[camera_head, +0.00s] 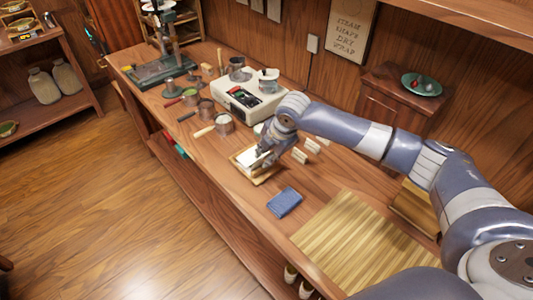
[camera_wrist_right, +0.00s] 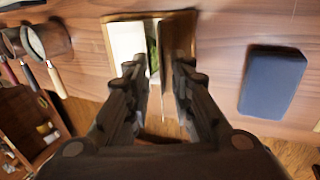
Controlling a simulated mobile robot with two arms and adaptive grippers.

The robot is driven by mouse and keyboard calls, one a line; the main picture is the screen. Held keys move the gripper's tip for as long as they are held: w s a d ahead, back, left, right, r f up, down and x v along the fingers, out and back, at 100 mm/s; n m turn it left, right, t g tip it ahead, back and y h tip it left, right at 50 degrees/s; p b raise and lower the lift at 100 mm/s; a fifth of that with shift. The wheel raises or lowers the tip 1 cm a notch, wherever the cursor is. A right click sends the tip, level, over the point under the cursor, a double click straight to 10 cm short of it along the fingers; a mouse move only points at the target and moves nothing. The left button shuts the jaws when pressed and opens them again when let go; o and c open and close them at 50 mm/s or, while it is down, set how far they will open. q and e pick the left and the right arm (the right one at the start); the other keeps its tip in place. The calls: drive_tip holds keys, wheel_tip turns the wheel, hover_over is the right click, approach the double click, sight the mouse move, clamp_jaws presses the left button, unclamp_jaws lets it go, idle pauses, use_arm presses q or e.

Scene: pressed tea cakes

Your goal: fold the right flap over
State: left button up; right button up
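A small wooden tray (camera_head: 262,178) lies on the workbench under my right gripper (camera_head: 263,151). In the right wrist view the tray (camera_wrist_right: 106,38) holds a pale white panel (camera_wrist_right: 128,40) on the left, a narrow strip of green (camera_wrist_right: 152,48) in the middle, and a brown flap (camera_wrist_right: 176,35) on the right. My right gripper (camera_wrist_right: 159,72) points down at the tray with its fingers apart. The flap's lower part extends between the fingers; I see no clear grip on it. The fingers hide part of the tray. My left gripper is not in view.
A folded blue cloth (camera_head: 284,202) lies near the tray, and a slatted mat (camera_head: 355,245) lies beyond it. Metal cups with handles (camera_head: 224,123) and a white scale-like box (camera_head: 250,100) stand on the other side. Small pale blocks (camera_head: 311,146) lie behind the tray.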

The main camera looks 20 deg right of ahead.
drive_tip(key=shift+f, duration=0.2)
clamp_jaws()
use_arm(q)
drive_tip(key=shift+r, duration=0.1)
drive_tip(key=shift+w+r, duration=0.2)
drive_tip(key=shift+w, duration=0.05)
use_arm(e)
drive_tip(key=shift+w, duration=0.1)
